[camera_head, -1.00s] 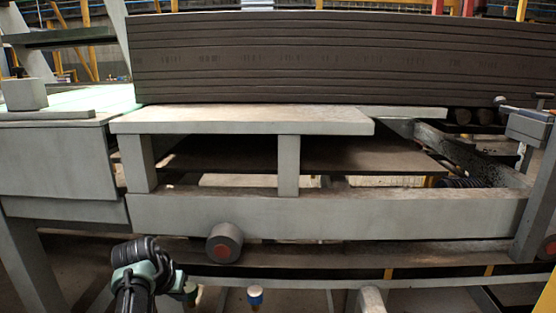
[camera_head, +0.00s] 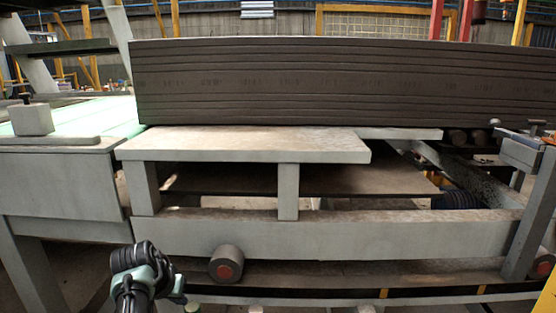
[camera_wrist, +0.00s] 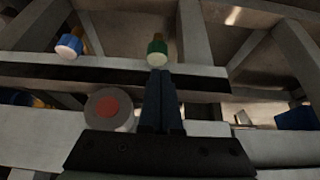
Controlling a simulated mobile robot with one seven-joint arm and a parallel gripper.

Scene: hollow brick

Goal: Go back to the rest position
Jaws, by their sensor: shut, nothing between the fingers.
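My gripper (camera_wrist: 160,78) shows in the wrist view with its two dark fingers pressed together and nothing between them. In the head view my arm shows at the bottom left, in front of the grey frame; the fingertips cannot be made out there. In the wrist view the fingers lie just right of a grey roller end with a red centre (camera_wrist: 108,107). The same kind of roller end (camera_head: 226,264) shows in the head view, right of my arm.
A large brown ribbed block (camera_head: 330,85) lies behind a pale bench top (camera_head: 245,146) on a grey steel frame (camera_head: 330,237). A green-topped table (camera_head: 85,115) stands at the left. In the wrist view a green-and-white cap (camera_wrist: 157,52) and a blue-and-white cap (camera_wrist: 70,46) show among the beams.

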